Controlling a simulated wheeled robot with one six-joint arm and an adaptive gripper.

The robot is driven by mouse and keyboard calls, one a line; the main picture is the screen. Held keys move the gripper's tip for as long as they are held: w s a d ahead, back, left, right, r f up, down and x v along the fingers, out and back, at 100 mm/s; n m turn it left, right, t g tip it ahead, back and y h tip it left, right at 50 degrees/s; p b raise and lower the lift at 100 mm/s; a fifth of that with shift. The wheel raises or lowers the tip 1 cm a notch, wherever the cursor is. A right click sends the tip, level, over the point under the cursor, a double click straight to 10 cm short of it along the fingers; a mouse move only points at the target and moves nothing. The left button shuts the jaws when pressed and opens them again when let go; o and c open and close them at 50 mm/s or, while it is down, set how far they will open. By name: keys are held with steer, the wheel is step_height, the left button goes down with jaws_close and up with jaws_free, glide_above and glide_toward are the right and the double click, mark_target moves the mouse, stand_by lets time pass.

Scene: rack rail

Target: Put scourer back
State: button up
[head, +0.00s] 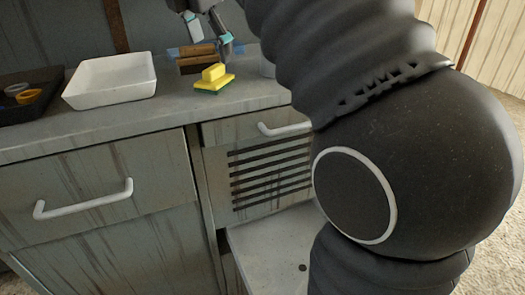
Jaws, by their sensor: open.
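A yellow and green scourer (213,85) lies on the grey counter near its front edge, with a smaller yellow block (213,72) on top of it. I cannot tell whether the two are one piece. My gripper (207,38) is open above and slightly behind the scourer, apart from it. One fingertip is near a brown block (195,64) behind the scourer. Part of my gripper is cut off by the top of the view.
An empty white tray (112,92) stands left of the scourer. A black tray (22,112) with orange and grey ring-shaped items is at the far left. Something blue (190,50) lies behind the brown block. My arm hides the counter's right side. White-handled drawers (90,205) are below.

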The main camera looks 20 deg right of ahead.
steer(key=s+f+m+y, duration=0.1)
steer(key=s+f+m, duration=0.5)
steer(key=f, duration=0.3)
steer(key=s+d+f+m+t, duration=0.1)
steer(key=s+f+m, duration=0.6)
steer(key=f, duration=0.3)
steer(key=s+d+f+m+y, duration=0.1)
steer(key=s+f+m, duration=0.5)
steer(key=f+m, duration=0.3)
steer(key=shift+s+f+t+y, duration=0.3)
steer(key=shift+s+f+t, duration=0.1)
steer(key=shift+f, duration=0.1)
